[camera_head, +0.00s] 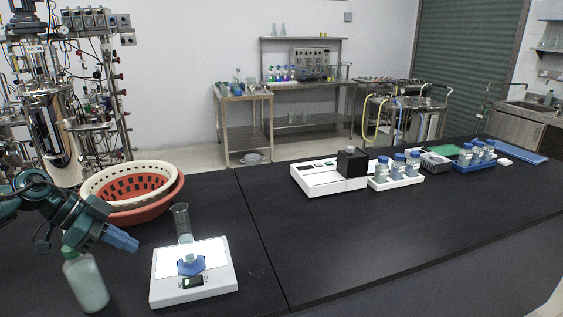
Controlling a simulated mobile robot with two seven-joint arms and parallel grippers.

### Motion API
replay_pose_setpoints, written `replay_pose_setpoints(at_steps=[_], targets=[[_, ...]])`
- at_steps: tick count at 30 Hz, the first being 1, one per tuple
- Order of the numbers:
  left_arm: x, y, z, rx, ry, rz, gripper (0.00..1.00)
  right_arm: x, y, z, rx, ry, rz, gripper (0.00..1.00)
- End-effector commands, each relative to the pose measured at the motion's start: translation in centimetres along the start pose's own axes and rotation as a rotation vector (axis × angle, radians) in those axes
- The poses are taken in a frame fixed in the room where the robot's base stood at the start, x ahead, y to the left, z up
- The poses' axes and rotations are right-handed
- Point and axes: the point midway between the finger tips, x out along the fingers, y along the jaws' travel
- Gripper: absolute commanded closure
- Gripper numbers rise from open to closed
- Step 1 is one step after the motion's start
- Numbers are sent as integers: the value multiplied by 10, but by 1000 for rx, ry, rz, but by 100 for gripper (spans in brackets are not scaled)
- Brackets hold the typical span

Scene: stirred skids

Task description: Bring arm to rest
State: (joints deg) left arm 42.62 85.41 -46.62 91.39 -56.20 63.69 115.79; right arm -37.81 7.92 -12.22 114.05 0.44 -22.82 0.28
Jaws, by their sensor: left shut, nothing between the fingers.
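My left gripper (121,239) comes in from the left over the dark bench, with a teal wrist and blue fingers that point right and slightly down. It is shut and empty. It is in the air above and beside a pale green bottle (87,283) and left of a white balance (196,288). A clear graduated cylinder (182,222) stands at the balance, upright, with a blue hexagonal base. Whether the gripper touches the bottle cannot be told. My right gripper is not in view.
Stacked cream and red baskets (168,196) stand just behind the gripper. A white instrument (320,180) with a black block, a white rack of blue-capped bottles (398,183) and a blue rack (474,165) stand farther right. The bench's front middle is clear.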

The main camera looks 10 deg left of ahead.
Motion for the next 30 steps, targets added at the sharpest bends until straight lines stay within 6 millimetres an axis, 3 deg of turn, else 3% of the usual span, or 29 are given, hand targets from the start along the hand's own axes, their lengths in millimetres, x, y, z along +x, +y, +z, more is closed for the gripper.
replay_pose_setpoints(at_steps=[2,5,9,12,15,17,20,23,30], targets=[[10,2,-7,22,28,3,100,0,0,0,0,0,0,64],[41,10,-30,92,130,3,100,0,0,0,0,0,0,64],[108,37,-92,211,417,-59,100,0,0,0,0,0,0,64],[139,57,-132,221,622,-181,100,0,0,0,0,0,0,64],[155,69,-156,156,754,-344,100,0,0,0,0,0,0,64],[161,73,-160,88,790,-451,100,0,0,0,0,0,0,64],[169,78,-150,-60,768,-622,100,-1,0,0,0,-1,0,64],[177,87,-120,-227,649,-756,100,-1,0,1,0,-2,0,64],[197,146,-20,-544,175,-815,100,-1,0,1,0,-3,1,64]])
